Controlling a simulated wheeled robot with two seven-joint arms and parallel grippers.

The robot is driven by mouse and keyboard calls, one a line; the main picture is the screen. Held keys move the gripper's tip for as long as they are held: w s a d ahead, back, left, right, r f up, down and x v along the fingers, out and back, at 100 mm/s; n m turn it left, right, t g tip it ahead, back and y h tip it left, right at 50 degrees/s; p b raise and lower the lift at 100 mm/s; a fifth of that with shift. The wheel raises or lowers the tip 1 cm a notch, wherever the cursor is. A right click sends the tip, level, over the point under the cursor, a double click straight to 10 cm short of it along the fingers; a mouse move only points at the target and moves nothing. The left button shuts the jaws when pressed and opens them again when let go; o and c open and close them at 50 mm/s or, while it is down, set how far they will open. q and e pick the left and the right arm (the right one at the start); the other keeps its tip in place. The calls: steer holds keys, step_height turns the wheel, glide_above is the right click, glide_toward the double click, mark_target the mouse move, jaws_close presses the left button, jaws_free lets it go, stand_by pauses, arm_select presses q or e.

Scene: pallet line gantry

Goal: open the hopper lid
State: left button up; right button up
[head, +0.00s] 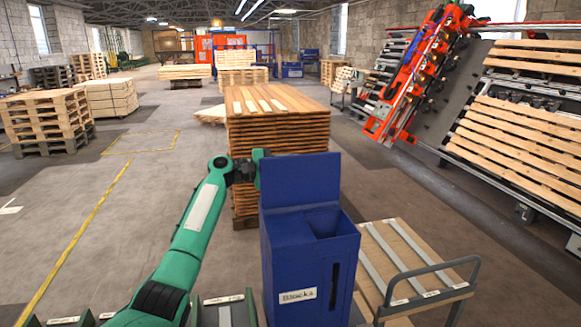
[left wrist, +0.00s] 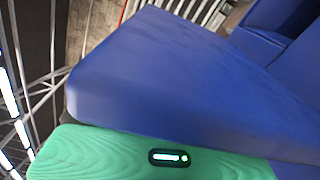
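The blue hopper (head: 283,265) with a white "Blocks" label stands at the lower centre of the head view. Its blue lid (head: 300,180) stands up steeply at the back, and the hopper's top opening shows in front of it. My left gripper (head: 259,167) is at the lid's upper left edge, partly hidden by the lid. In the left wrist view the lid (left wrist: 170,85) fills the middle, right against a green part of my gripper (left wrist: 150,155). I cannot tell whether the fingers are open or shut. My right gripper is not in view.
A tall stack of wooden boards (head: 277,125) stands just behind the hopper. A cart with a grey handle (head: 430,272) is close on its right. An orange gantry machine (head: 415,75) stands at the upper right. The floor on the left is clear up to the pallet stacks (head: 45,120).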

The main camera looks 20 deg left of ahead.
arm_select(q)
steer(key=shift+s+a+f, duration=0.2)
steer(key=shift+s+a, duration=0.05)
steer(key=shift+a, duration=0.2)
steer(key=b+v, duration=0.5)
steer(key=v, duration=0.7)
steer(key=shift+s+a+r+b, duration=0.25)
steer(key=shift+b, duration=0.1)
